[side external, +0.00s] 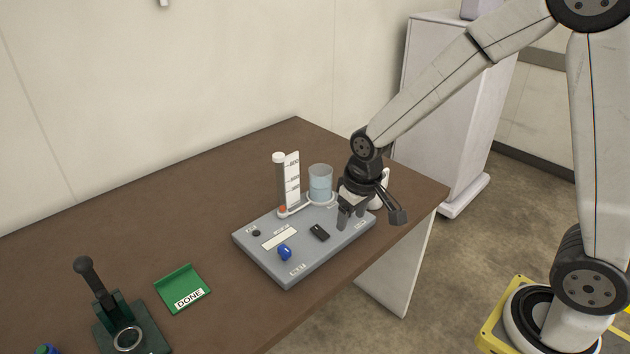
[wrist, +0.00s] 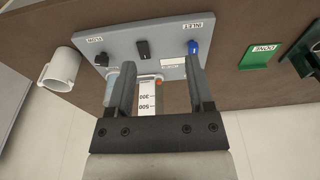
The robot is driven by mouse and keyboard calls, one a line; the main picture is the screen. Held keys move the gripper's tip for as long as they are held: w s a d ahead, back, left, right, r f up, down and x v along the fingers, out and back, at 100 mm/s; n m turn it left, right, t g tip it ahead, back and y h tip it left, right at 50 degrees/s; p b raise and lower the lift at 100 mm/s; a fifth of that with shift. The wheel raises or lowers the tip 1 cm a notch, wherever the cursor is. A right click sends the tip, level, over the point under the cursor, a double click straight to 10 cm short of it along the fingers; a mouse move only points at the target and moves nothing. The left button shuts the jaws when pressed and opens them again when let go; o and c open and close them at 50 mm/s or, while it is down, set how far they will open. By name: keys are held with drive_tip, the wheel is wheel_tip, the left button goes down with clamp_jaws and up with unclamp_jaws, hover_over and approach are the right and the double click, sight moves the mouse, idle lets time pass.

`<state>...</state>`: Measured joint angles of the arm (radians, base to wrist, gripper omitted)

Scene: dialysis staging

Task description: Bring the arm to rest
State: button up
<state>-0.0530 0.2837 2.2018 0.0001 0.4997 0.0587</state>
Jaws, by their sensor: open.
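My gripper (side external: 368,214) is over the right end of the grey panel board (side external: 268,262), with its fingers pointing down. In the wrist view my gripper (wrist: 160,72) has its two fingers spread apart, with nothing held between them. Whether a finger touches the board cannot be told.
A white mug (wrist: 61,69) stands beside the board, mostly hidden behind my gripper in the side view. A green DONE tray (side external: 182,287) and a dark lever press (side external: 118,318) are at the left. The brown table (side external: 150,225) is bare behind them.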

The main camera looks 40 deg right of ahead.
drive_tip(key=s+d, duration=0.2)
drive_tip(key=s, duration=0.7)
drive_tip(key=shift+s+r+t, duration=0.2)
drive_tip(key=shift+r+t, duration=0.1)
drive_tip(key=shift+t, duration=0.1)
